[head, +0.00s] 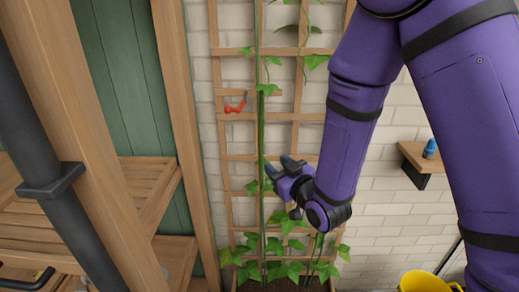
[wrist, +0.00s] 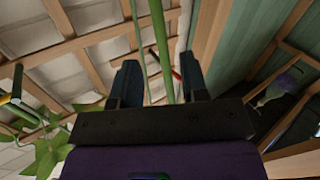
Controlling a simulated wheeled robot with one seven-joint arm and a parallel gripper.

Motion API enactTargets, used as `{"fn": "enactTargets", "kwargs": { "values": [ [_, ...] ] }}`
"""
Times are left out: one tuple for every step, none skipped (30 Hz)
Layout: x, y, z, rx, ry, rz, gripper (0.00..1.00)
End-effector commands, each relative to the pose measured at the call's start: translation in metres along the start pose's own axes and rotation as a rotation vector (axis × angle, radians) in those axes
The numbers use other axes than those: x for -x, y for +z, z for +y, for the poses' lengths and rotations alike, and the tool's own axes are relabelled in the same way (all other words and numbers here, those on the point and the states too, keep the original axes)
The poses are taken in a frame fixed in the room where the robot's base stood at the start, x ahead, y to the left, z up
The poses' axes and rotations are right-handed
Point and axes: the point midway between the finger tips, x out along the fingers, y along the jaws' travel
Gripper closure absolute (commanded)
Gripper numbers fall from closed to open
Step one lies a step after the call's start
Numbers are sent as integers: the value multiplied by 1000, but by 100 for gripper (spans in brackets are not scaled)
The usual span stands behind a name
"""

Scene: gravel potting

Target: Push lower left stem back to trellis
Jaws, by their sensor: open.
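The wooden trellis (head: 222,130) stands against a white brick wall in the head view. A long green stem (head: 261,130) climbs its left side from leafy growth at the bottom. A red clip (head: 236,105) sits on the left of the trellis, above my gripper. My gripper (head: 279,166) is open in front of the lower trellis, close to the stem. In the wrist view a thick green stem (wrist: 161,45) shows between the fingers of my gripper (wrist: 158,80), with a thinner one to its left. Whether the fingers touch either stem I cannot tell.
Wooden shelving (head: 125,190) and a thick post stand at the left. A small wall shelf (head: 412,155) with a blue object (head: 430,149) is at the right. A yellow container (head: 425,282) is at the lower right. Leaves (head: 290,245) crowd the trellis base.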

Motion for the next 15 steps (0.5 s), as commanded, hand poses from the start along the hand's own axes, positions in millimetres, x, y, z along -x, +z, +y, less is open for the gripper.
{"fn": "enactTargets", "kwargs": {
  "values": [
    [-3, 0, 0, 0, 0, 3, 59],
    [-6, 0, 0, 0, 0, 4, 59],
    [-11, -1, 0, 0, 0, 4, 59],
    [-14, -1, 0, 0, 0, 4, 59],
    [-19, -1, 0, 0, 0, 4, 59],
    [-26, -1, 0, 0, 0, 4, 59],
    [-31, -1, 0, 0, -1, 4, 59],
    [-36, -1, 0, 0, -1, 4, 59],
    [-44, 0, -1, 0, -1, 3, 59],
    [-49, -1, -1, 0, -1, 4, 59],
    [-55, -1, -1, 0, -1, 3, 59],
    [-62, -1, 0, 0, -1, 4, 59],
    [-67, -1, 0, 1, 0, 4, 59],
    [-72, -1, 0, 1, 0, 3, 59],
    [-78, -1, 0, 1, 0, 2, 59]
  ]
}}
